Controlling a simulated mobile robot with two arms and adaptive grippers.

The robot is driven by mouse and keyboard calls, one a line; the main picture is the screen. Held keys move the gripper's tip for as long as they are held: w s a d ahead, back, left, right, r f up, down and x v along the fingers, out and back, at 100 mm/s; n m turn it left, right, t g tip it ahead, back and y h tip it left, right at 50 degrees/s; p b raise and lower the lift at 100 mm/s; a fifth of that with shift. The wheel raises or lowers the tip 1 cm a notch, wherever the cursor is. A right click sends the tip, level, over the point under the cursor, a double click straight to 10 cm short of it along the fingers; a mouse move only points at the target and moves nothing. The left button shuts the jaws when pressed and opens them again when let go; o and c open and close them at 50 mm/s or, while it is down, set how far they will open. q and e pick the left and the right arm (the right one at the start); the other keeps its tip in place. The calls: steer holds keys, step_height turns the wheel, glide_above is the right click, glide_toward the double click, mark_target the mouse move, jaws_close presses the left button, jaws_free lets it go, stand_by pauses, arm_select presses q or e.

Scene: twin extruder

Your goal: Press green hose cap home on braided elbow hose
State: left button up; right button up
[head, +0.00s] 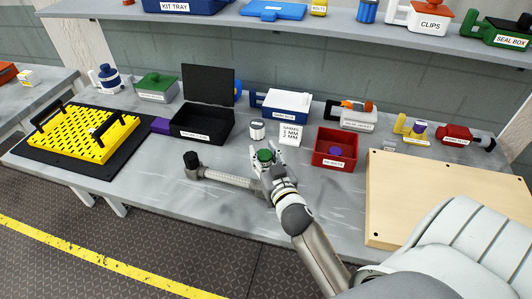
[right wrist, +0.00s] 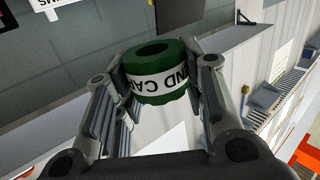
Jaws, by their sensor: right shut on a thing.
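The green hose cap (head: 264,155) is held between the fingertips of my right gripper (head: 266,160). In the right wrist view the cap (right wrist: 178,62) is a green ring with a dark round opening and a white label band, partly readable as "ND CA". The fingers of my right gripper (right wrist: 160,85) close on it from both sides. The braided elbow hose (head: 228,177) lies on the bench, with a black upright end (head: 191,161) at left. Its right end runs to the gripper and is partly hidden there; I cannot tell whether the cap touches it. My left gripper is not in view.
Behind stand an open black box (head: 205,125), a white cylinder (head: 257,131) and a small white sign (head: 290,134). A red bin (head: 335,150) is right of the gripper, then a wooden board (head: 440,200). A yellow grid tray (head: 80,135) is at left.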

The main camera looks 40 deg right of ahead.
steer(key=shift+s+a+r, duration=0.15)
steer(key=shift+s+a, duration=0.05)
steer(key=shift+a, duration=0.05)
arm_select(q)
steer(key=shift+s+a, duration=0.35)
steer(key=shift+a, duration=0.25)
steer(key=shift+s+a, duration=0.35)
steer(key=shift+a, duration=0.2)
arm_select(e)
steer(key=shift+d, duration=0.1)
steer(key=shift+f, duration=0.3)
step_height(320, 180, down, 2)
steer(key=shift+b, duration=0.95)
step_height(320, 180, down, 3)
steer(key=b, duration=0.2)
steer(key=shift+f+b, duration=0.15)
steer(key=shift+b, duration=0.15)
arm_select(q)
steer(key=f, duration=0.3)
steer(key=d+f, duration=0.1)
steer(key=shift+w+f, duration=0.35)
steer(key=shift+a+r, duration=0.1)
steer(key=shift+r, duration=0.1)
